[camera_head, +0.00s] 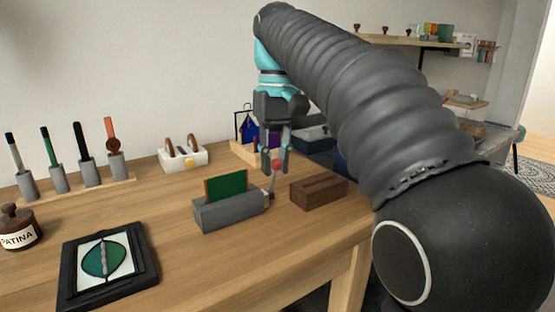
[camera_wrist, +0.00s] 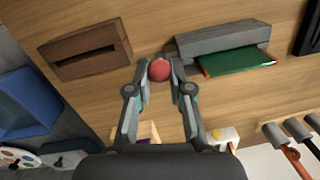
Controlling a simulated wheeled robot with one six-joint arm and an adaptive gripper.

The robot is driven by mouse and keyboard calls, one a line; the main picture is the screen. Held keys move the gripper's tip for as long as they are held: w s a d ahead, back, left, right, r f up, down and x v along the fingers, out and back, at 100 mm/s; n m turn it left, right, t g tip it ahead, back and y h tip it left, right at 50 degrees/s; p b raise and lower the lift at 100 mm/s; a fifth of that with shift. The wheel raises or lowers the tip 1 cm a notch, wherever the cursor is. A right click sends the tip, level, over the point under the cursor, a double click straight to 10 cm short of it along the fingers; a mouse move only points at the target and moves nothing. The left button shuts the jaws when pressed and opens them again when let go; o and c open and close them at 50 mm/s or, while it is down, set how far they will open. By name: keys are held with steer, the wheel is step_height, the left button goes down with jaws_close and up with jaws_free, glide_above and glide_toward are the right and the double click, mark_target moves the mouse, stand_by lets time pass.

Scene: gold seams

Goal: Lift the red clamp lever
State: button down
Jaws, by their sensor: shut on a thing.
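The red clamp lever's round knob (camera_head: 277,164) sits on a thin metal stem at the right end of a grey clamp block (camera_head: 228,212). The stem looks close to upright, leaning slightly. A green plate (camera_head: 226,186) stands in the block's slot. My gripper (camera_head: 275,160) is above the block's right end, shut on the red knob. In the wrist view the red knob (camera_wrist: 159,69) lies between the two fingertips (camera_wrist: 160,65), and the grey block (camera_wrist: 222,41) with the green plate (camera_wrist: 237,62) is beside it. The stem is mostly hidden there by the knob.
A dark wooden slotted block (camera_head: 318,189) stands just right of the lever. A black frame with a green disc (camera_head: 104,262), a PATINA jar (camera_head: 18,227) and a rack of tools (camera_head: 80,193) are at left. A white holder (camera_head: 183,156) stands behind. The table's front middle is clear.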

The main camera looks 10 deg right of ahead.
steer(key=shift+w, duration=0.1)
stand_by(0.3)
steer(key=c, duration=1.3)
jaws_free()
steer(key=shift+f, duration=0.1)
